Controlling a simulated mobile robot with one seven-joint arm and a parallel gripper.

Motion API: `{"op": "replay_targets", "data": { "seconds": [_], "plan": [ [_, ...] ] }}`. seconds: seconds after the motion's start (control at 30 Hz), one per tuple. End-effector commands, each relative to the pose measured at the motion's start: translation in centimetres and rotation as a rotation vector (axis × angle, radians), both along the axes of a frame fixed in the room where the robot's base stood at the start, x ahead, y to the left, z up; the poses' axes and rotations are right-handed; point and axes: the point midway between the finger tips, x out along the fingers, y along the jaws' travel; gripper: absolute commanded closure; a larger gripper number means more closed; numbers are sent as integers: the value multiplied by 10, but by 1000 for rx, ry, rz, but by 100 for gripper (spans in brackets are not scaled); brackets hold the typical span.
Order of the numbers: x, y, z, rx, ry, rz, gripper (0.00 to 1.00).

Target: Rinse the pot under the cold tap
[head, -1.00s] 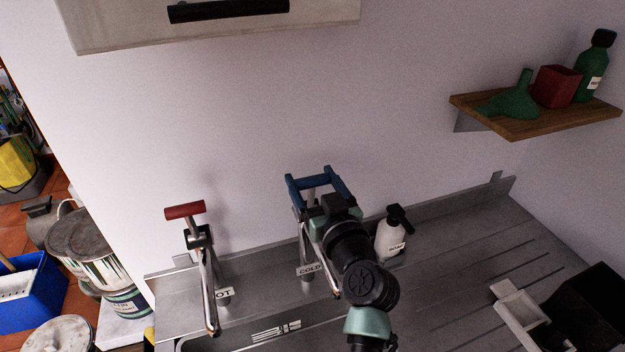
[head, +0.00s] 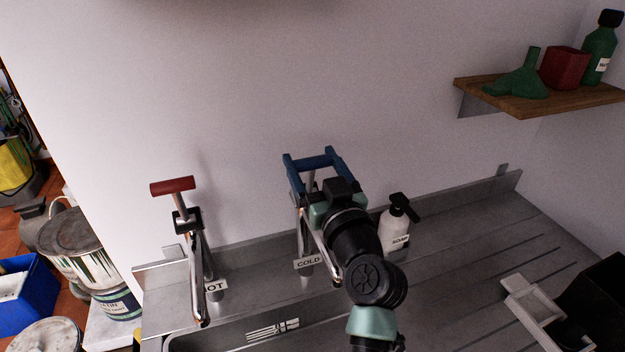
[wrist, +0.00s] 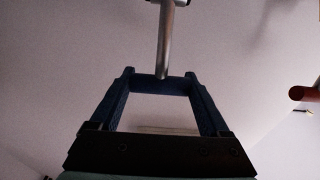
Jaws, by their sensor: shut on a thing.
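The cold tap (head: 304,235) stands behind the sink, with a label reading COLD. Its blue handle bar (head: 312,162) is between the fingertips of my gripper (head: 311,158), which is shut on it. In the wrist view, the handle bar (wrist: 160,77) spans the two blue fingers of my gripper (wrist: 159,78), and a metal stem meets it. The tap's spout is partly hidden by my arm, and I see no water from it. The sink (head: 245,335) shows only at its back edge. I cannot make out a pot in these frames.
The hot tap (head: 187,225), with a red handle, stands left of the cold tap. A soap bottle (head: 396,228) is close to the right of my gripper. The drainer (head: 450,265) is mostly clear. A wooden shelf (head: 540,101) with several items is at upper right. Paint tins (head: 80,250) stand at left.

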Motion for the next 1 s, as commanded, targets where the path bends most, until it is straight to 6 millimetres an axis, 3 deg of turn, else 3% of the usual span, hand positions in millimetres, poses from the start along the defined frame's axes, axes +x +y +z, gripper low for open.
{"op": "replay_targets", "data": {
  "seconds": [0.03,0.5,0.53,0.63,1.0],
  "plan": [
    [-2,-2,-7,0,-1,0,100],
    [-8,-4,-7,0,8,-1,100],
    [-8,-4,-7,0,8,-1,19],
    [-8,-4,-7,0,7,0,1],
    [-14,-6,-7,0,4,-1,0]
  ]
}}
